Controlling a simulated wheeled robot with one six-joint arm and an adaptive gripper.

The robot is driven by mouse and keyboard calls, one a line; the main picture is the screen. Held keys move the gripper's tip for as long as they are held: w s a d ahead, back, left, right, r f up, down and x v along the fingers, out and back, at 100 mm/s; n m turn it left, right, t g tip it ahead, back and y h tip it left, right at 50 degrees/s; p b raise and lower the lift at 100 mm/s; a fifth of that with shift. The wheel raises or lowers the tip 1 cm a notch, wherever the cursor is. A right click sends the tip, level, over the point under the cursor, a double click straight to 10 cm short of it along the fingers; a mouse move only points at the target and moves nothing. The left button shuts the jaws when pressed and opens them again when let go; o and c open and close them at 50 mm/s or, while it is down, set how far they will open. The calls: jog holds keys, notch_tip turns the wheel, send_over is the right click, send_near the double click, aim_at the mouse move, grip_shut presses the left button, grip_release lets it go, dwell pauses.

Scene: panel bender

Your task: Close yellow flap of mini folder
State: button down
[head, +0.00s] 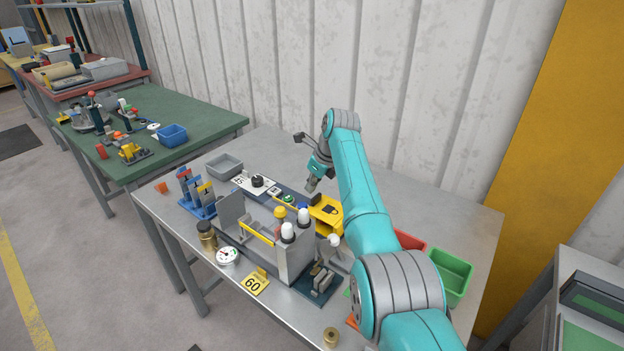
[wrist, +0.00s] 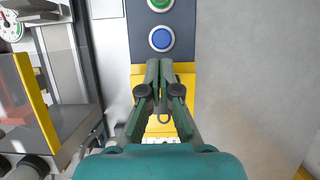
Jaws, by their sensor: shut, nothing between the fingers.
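The mini folder (head: 296,262) is a grey machine on the near side of the metal table. A yellow strip (head: 257,232), which looks like its flap, runs along its left part beside an upright grey plate (head: 230,208). In the wrist view the yellow strip (wrist: 38,100) stands at the left edge, tilted. I cannot tell the flap's exact angle. My gripper (head: 312,186) is behind and to the right of the folder, above a yellow block (head: 327,213). In the wrist view the gripper (wrist: 161,68) has its fingertips together, empty, over the yellow block (wrist: 158,126), apart from the strip.
A dark panel with a blue button (wrist: 161,39) and green button (wrist: 160,4) lies by the yellow block. White-capped knobs (head: 288,232) rise from the folder. A blue stand (head: 199,198), a round gauge (head: 228,256) and a green bin (head: 452,275) stand around it. The table's back right is clear.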

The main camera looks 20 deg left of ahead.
jog(key=shift+w+a+f, duration=0.1)
jog(key=shift+a+f, duration=0.2)
jog(key=shift+f, duration=0.35)
jog(key=shift+r, duration=0.1)
notch_tip(320, 180, up, 12)
jog(key=r, duration=0.1)
send_over(322, 207)
jog(key=shift+f, duration=0.25)
dwell(0.6)
jog(key=shift+f, duration=0.1)
dwell(0.5)
